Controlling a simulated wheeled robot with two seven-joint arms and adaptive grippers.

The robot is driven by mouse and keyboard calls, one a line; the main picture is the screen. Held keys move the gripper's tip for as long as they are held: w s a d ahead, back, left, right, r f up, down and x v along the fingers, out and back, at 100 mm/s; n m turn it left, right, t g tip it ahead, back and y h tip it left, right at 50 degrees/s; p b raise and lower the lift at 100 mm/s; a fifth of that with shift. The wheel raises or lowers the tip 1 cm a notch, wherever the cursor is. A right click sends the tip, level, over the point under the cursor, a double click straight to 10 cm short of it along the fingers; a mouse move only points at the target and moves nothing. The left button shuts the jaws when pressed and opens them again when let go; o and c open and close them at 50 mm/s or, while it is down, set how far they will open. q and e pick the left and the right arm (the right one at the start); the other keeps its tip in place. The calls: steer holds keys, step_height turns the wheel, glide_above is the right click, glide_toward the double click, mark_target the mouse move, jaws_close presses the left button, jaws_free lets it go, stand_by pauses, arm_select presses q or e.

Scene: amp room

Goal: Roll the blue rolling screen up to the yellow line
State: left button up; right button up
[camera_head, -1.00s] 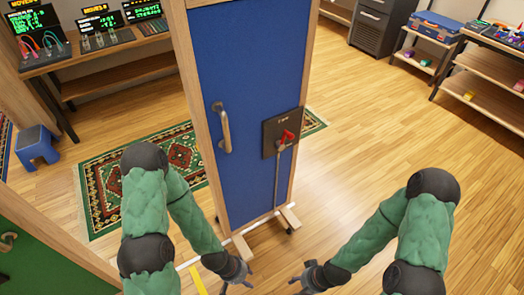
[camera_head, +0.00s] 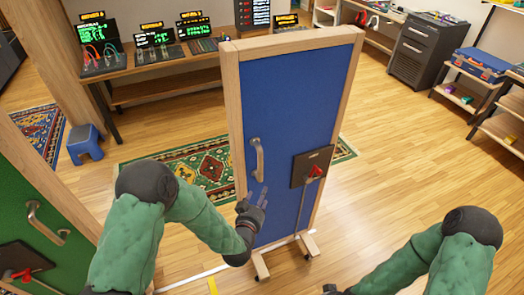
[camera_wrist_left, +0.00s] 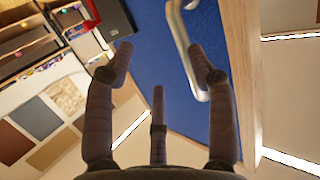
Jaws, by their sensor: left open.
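The blue rolling screen (camera_head: 285,110) stands upright in a wooden frame on wheeled feet, near the middle of the head view. It carries a metal handle (camera_head: 257,158) and a dark plate with a red lever (camera_head: 315,172). My left gripper (camera_head: 258,194) is open and empty just below the handle. In the left wrist view the handle (camera_wrist_left: 185,45) shows beyond the spread fingers, nearer the right finger. My right gripper (camera_head: 330,290) is mostly cut off at the bottom edge.
A green panel (camera_head: 35,180) with a handle stands at the left. Desks and shelves line the back and right. The floor right of the screen is clear.

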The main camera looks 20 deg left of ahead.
mark_target(262, 160)
arm_select(q)
step_height(262, 160, up, 8)
steer(key=a+t+y+p, duration=0.1)
steer(key=t, duration=0.2)
steer(key=w, duration=0.7)
steer(key=w+a, duration=0.1)
steer(key=w, duration=0.3)
steer(key=shift+r+b, duration=0.1)
steer(key=shift+b, duration=0.3)
steer(key=shift+c, duration=0.3)
jaws_close()
steer(key=shift+a, duration=0.15)
